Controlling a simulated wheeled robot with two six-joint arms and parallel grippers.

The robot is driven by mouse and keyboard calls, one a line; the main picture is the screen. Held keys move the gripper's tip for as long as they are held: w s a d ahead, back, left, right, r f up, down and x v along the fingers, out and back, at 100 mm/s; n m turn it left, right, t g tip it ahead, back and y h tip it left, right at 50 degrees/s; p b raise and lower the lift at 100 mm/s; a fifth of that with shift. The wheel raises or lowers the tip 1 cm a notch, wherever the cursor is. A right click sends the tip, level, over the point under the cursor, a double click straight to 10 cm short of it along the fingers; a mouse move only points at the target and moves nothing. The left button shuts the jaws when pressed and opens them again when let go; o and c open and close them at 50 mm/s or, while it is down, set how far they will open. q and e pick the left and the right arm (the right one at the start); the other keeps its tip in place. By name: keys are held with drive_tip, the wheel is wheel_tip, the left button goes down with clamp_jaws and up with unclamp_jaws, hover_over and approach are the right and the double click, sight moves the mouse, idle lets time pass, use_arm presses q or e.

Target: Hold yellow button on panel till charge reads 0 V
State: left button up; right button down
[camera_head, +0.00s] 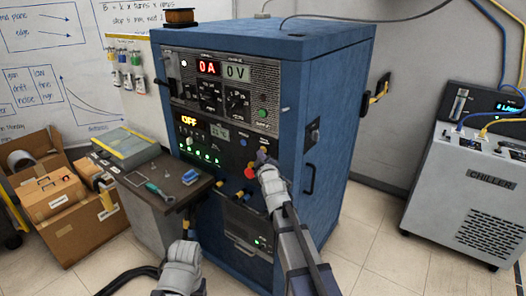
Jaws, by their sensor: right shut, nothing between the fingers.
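The blue power cabinet (330,90) stands in the middle, its control panel facing me. The upper displays read OFF, 0A in red (208,67) and 0 V on a pale display (236,73). A lower display reads OFF (189,121). My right gripper (262,158) is shut and empty, at the right part of the lower panel. It is close to a red knob (250,174); I cannot tell whether it touches the panel. A small yellow part (239,195) shows lower left of it; I cannot tell if it is the button. My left gripper (187,222) is low, below the side shelf, its fingers unclear.
A side shelf (150,195) with small tools juts out left of the panel. Cardboard boxes (60,195) stand at the left. A chiller (480,180) stands at the right. A copper coil (181,16) sits on the cabinet.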

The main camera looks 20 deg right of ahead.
drive_tip(key=shift+s+a, duration=0.4)
drive_tip(key=shift+a, duration=0.1)
drive_tip(key=s+a, duration=0.1)
drive_tip(key=a, duration=0.1)
drive_tip(key=s+a, duration=0.2)
idle(0.5)
drive_tip(key=s+a+f+m+g+h+p, duration=0.1)
drive_tip(key=s+a+f+m+g, duration=0.2)
drive_tip(key=s+f, duration=0.35)
drive_tip(key=s+a+f+m+g+h+p, duration=0.1)
drive_tip(key=s+a+f+m+g, duration=0.1)
drive_tip(key=s+f+g, duration=0.4)
drive_tip(key=s+a+f+g+y, duration=0.1)
drive_tip(key=s+a+g, duration=0.1)
drive_tip(key=s, duration=0.5)
drive_tip(key=s+a+f+g, duration=0.2)
drive_tip(key=s+a+g, duration=0.1)
drive_tip(key=s, duration=0.4)
drive_tip(key=s+a+f+g+y+p, duration=0.1)
drive_tip(key=s+a+g, duration=0.2)
drive_tip(key=s, duration=0.4)
drive_tip(key=shift+s+a+f+y, duration=0.3)
drive_tip(key=shift+a+f, duration=0.05)
